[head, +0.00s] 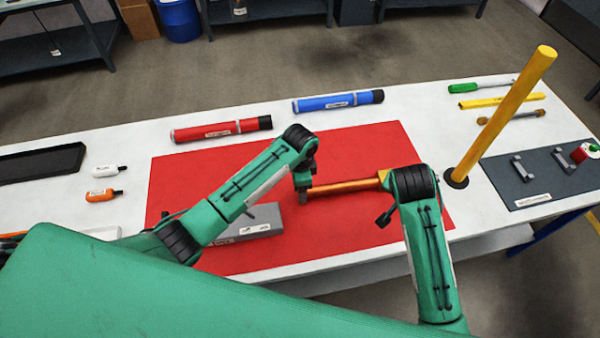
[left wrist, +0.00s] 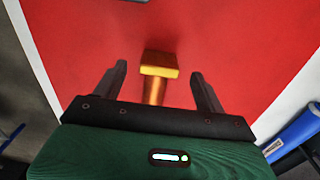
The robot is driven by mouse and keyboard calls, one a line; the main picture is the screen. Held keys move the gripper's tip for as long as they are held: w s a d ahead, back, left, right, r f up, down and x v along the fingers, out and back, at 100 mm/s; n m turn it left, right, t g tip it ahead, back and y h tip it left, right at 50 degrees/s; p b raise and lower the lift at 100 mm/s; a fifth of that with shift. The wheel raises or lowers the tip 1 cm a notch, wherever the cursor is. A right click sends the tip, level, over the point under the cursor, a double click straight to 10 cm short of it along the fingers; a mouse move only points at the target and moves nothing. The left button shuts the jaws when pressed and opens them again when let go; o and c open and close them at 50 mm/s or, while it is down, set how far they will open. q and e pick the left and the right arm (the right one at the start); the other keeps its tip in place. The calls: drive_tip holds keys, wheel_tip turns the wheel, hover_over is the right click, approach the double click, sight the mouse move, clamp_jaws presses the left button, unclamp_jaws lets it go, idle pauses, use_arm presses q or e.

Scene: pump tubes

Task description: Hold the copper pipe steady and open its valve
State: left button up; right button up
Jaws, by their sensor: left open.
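The copper pipe (head: 345,187) lies across the red mat, running left to right in the head view. A yellow fitting (head: 383,178) shows at its right end. My left gripper (head: 304,190) is at the pipe's left end. In the left wrist view its fingers (left wrist: 158,80) are open, one on each side of the pipe, with a gap to both. A square brass end piece (left wrist: 159,65) shows between the fingertips. My right gripper (head: 388,200) is at the pipe's right end by the yellow fitting; its own wrist hides most of its jaws and the valve there.
A grey block (head: 255,222) lies on the red mat (head: 370,147) behind my left forearm. Red (head: 222,129) and blue (head: 338,101) tubes lie along the far side. A tall yellow post (head: 505,115) stands right of my right gripper. A dark panel (head: 520,183) lies beyond it.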

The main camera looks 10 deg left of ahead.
use_arm(q)
drive_tip(key=shift+f, duration=2.4)
